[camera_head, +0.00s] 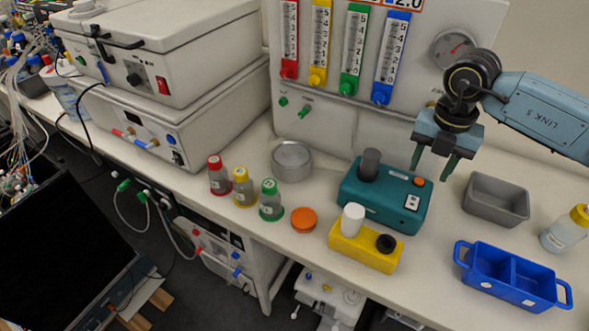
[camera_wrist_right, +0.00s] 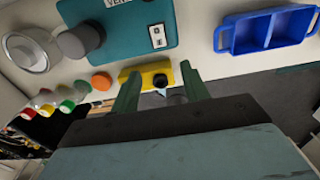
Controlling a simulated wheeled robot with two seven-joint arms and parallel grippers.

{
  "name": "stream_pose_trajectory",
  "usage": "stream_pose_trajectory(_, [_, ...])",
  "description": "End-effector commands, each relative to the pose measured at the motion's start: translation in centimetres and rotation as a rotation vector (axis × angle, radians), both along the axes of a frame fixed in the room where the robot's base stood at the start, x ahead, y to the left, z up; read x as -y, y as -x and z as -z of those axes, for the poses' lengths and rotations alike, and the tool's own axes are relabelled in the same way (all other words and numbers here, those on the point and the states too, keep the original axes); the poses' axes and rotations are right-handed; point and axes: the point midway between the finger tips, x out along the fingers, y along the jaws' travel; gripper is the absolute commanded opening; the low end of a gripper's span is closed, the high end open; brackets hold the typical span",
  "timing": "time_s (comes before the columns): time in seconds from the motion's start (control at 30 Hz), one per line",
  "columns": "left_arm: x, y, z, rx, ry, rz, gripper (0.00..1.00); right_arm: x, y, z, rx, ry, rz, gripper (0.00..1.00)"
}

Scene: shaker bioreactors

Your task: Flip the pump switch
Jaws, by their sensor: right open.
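A teal box (camera_head: 385,200) stands on the white bench and bears a grey cylinder (camera_head: 370,163), an orange button and a small white switch plate (camera_head: 411,202). The switch plate also shows in the right wrist view (camera_wrist_right: 157,36); which way the switch is set is too small to tell. My right gripper (camera_head: 432,162) is open and empty, raised above the back right of the teal box, with its fingers pointing down. In the right wrist view its green fingers (camera_wrist_right: 160,78) are spread, with a yellow block beyond them. My left gripper is not in view.
A yellow block (camera_head: 352,255) with a white cylinder and a black knob stands in front of the teal box. A blue divided tray (camera_head: 493,266) and a grey bin (camera_head: 497,200) are to the right. Capped bottles (camera_head: 243,188) and an orange lid (camera_head: 304,220) are left.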

Motion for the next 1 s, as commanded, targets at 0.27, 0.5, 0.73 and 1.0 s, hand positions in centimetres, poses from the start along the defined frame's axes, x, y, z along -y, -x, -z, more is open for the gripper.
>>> stream_pose_trajectory(0.27, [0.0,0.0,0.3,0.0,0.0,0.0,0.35,-3.1,0.4,-1.3,0.004,-0.109,-0.065,0.45])
stream_pose_trajectory(0.5, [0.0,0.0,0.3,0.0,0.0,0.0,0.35,-7.8,1.1,-0.4,0.02,-0.283,-0.152,0.45])
stream_pose_trajectory(0.73, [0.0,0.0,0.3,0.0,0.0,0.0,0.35,-12.4,2.1,-0.1,0.038,-0.461,-0.22,0.45])
stream_pose_trajectory(1.0, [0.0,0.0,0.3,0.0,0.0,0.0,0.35,-17.5,3.5,-0.7,0.068,-0.686,-0.274,0.45])
